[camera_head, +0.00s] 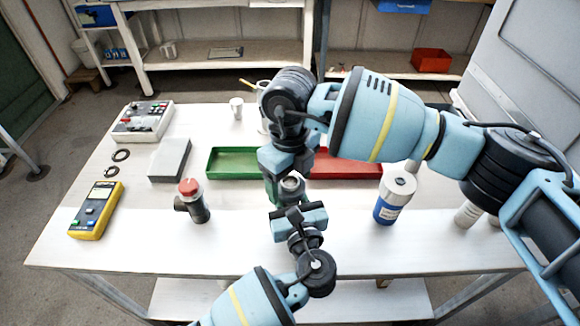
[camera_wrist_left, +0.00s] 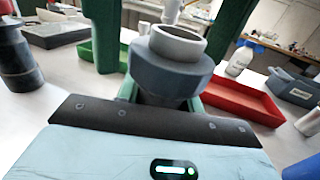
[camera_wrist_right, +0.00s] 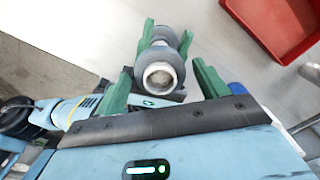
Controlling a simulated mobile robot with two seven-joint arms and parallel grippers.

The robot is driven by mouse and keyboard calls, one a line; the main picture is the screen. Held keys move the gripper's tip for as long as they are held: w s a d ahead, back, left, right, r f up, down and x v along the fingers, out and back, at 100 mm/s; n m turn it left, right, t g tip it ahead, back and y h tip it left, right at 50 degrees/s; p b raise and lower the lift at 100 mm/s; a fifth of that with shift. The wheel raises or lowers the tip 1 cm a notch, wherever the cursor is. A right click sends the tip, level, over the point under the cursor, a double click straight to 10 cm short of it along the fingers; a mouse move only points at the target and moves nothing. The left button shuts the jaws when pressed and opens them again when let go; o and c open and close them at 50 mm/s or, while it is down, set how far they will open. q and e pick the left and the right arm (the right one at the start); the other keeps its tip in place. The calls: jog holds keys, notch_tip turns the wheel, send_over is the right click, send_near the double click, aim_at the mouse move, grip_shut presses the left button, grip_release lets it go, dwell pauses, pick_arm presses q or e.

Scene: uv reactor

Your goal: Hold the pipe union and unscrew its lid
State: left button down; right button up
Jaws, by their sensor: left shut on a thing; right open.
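The pipe union (camera_head: 291,185) is a dark grey fitting with a wide collar and a pale open ring on top; it also shows in the left wrist view (camera_wrist_left: 170,70) and the right wrist view (camera_wrist_right: 160,73). My left gripper (camera_head: 293,202) is shut on its lower part and holds it above the table. My right gripper (camera_head: 285,174) comes from above and is open. Its green fingers stand on either side of the union's collar in the right wrist view, with gaps visible. I cannot tell which part is the lid.
A green tray (camera_head: 213,164) and a red tray (camera_head: 372,170) lie behind the grippers on the white table (camera_head: 140,235). A red-topped dark fitting (camera_head: 198,212) stands left, a blue-labelled bottle (camera_head: 392,205) right. A yellow meter (camera_head: 96,210) and grey box (camera_head: 169,159) lie farther left.

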jog(key=shift+f, duration=0.2)
jog(key=c, duration=1)
jog(key=n, duration=0.6)
jog(key=shift+r, duration=0.35)
jog(key=shift+r, duration=0.75)
jog(key=shift+r, duration=0.1)
